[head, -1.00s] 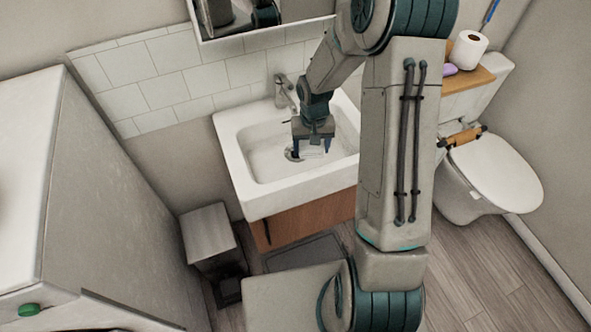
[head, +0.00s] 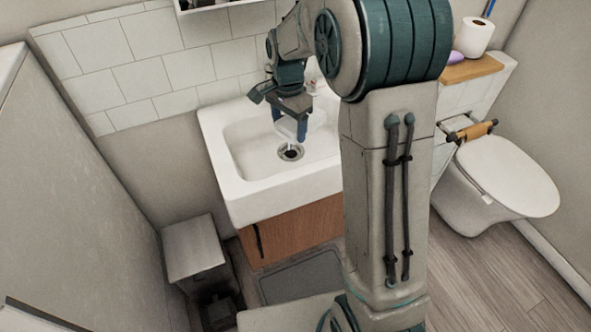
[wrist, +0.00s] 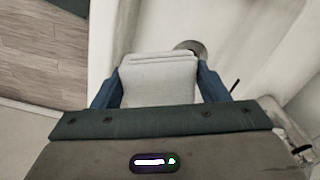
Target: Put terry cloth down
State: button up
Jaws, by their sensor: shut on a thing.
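The terry cloth (wrist: 158,82) is a small white folded piece. My gripper (wrist: 158,88) is shut on it, with a blue finger on each side. In the head view, my gripper (head: 290,132) points down over the white sink (head: 222,172), and the cloth (head: 287,127) shows pale between the fingers. The cloth appears held above the basin, just behind the drain (head: 290,152) in the picture. In the wrist view, the cloth partly hides the drain (wrist: 190,46). Part of the sink is hidden behind my arm.
A wooden cabinet (head: 290,228) is under the sink. A grey bin (head: 195,250) stands at its left. The toilet (head: 505,180) is at the right, with a paper roll (head: 478,37) on its wooden shelf (head: 470,70). A tiled wall (head: 150,60) is behind the sink.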

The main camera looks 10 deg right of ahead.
notch_tip(320, 180, down, 15)
jog(key=shift+f, duration=0.1)
dwell(0.3)
jog(key=shift+b, duration=0.3)
jog(key=shift+f, duration=0.15)
jog(key=o, duration=1)
jog(key=shift+o, duration=0.2)
